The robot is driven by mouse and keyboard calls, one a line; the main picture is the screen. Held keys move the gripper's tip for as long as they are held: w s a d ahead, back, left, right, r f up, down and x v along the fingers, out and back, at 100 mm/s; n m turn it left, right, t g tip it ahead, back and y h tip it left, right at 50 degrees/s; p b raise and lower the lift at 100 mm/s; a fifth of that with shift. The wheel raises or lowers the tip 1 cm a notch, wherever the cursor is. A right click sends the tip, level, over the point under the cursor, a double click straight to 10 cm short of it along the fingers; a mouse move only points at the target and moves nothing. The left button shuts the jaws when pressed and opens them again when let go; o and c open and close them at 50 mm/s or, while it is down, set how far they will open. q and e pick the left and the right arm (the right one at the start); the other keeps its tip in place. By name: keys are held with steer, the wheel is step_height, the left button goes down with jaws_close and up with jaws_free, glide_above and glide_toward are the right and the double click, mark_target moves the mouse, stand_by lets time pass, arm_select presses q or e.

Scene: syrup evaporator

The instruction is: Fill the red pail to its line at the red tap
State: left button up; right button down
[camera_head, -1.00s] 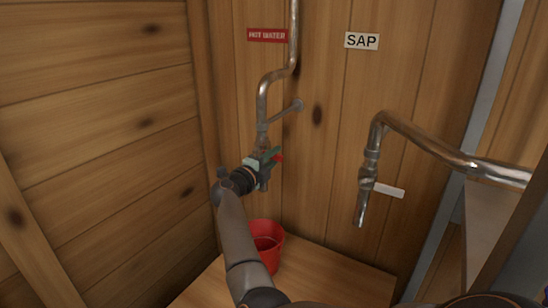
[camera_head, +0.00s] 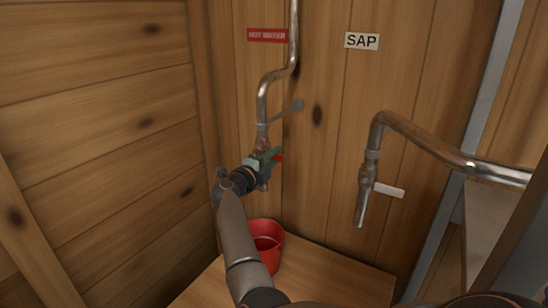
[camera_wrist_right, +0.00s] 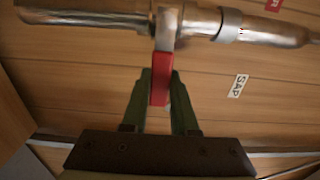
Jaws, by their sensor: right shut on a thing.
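The red pail (camera_head: 266,238) stands upright on the wooden bench below the red-handled tap (camera_head: 262,138), partly hidden by my right arm. I cannot make out a water level or fill line in it, and no stream shows. My right gripper (camera_head: 272,156) is at the tap, its green fingers on the red lever (camera_head: 279,158). In the right wrist view the fingers (camera_wrist_right: 160,76) are shut on either side of the red lever (camera_wrist_right: 160,92), which hangs from the metal tap body (camera_wrist_right: 195,22). My left gripper is not in view.
A red sign (camera_head: 267,35) is on the wall above the tap. A SAP sign (camera_head: 361,41) is above a second tap (camera_head: 366,183) with a pale lever (camera_head: 389,190), to the right. The wooden bench (camera_head: 325,275) is clear right of the pail.

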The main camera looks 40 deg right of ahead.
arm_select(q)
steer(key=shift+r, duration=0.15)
arm_select(e)
steer(key=shift+r, duration=0.1)
